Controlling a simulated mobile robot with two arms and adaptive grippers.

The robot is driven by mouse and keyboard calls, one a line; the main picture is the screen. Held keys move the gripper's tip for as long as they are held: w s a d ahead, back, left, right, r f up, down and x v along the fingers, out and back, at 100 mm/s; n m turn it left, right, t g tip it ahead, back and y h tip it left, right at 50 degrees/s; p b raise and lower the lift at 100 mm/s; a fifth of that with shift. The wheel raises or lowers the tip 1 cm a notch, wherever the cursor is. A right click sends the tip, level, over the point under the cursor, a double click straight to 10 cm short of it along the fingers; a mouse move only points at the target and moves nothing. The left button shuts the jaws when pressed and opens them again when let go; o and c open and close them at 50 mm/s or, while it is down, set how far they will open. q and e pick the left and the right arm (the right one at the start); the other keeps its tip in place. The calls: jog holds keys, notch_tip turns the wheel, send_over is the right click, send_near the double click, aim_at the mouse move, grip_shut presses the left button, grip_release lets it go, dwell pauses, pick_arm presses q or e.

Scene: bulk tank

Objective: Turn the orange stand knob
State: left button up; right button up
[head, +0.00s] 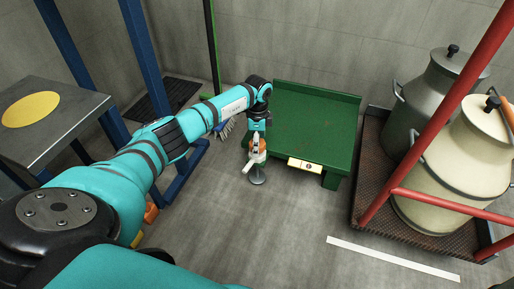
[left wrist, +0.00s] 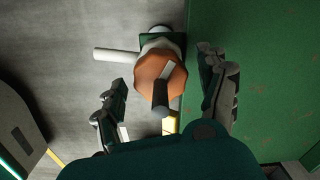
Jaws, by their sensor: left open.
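The orange knob (left wrist: 150,72) is faceted, with a dark rod and a pale strip across its face. It sits in the upper middle of the left wrist view, on a small stand with a white side tube (left wrist: 115,55). In the left wrist view my left gripper (left wrist: 165,80) is open, one finger on each side of the knob, with gaps visible. My right gripper is not in view.
A green platform (head: 310,125) with a yellow label stands right beside the knob. A red-railed cart (head: 365,185) with two milk cans (head: 450,165) is at the right. A grey table (head: 60,115) and blue posts (head: 150,60) are at the left. Floor in front is clear.

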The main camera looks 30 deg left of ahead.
pick_arm(q)
jog(key=shift+f, duration=0.2)
jog(key=shift+c, duration=0.9)
jog(key=c, duration=1)
jog(key=shift+r+p, duration=0.1)
jog(key=shift+p, duration=0.2)
